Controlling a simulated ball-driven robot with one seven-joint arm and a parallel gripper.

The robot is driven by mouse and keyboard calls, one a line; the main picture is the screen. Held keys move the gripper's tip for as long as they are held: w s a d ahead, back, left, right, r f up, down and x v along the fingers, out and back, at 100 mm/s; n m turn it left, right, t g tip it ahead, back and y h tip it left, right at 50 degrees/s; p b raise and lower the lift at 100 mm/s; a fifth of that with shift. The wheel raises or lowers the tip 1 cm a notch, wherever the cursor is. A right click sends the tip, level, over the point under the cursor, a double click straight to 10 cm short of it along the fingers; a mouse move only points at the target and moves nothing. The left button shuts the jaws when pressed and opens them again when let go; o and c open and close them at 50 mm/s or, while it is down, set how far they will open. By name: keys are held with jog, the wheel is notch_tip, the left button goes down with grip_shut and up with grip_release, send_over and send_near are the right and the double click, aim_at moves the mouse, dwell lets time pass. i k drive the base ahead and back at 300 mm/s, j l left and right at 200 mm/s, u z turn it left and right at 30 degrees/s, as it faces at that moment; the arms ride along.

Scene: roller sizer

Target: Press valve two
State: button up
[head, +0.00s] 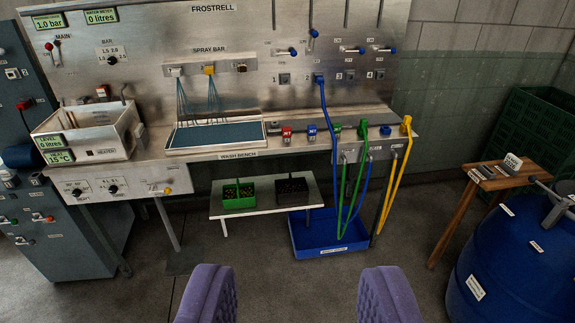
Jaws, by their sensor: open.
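Valve two appears to be the lever (313,34) second from the left, above the outlet marked 2. Its lever stands upright, while the first lever (286,52), third lever (352,49) and fourth lever (383,49) lie roughly level. A blue hose (325,105) hangs from the outlet below the second lever. My gripper (298,293) is open, its two purple padded fingers wide apart at the bottom of the picture. It is empty and well short of the panel.
The wash bench (240,154) runs below the panel. A blue barrel (500,270) and wooden stool (480,180) are on the right. The near floor is clear.

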aim_at(315, 34)
jog(key=i+j, duration=0.1)
jog(key=i, duration=0.7)
jog(key=i+j+z, duration=0.15)
jog(key=i, duration=0.7)
jog(key=i+j, duration=0.15)
jog(key=i, duration=1)
jog(key=i+j+u, duration=0.1)
jog(key=i, duration=1.05)
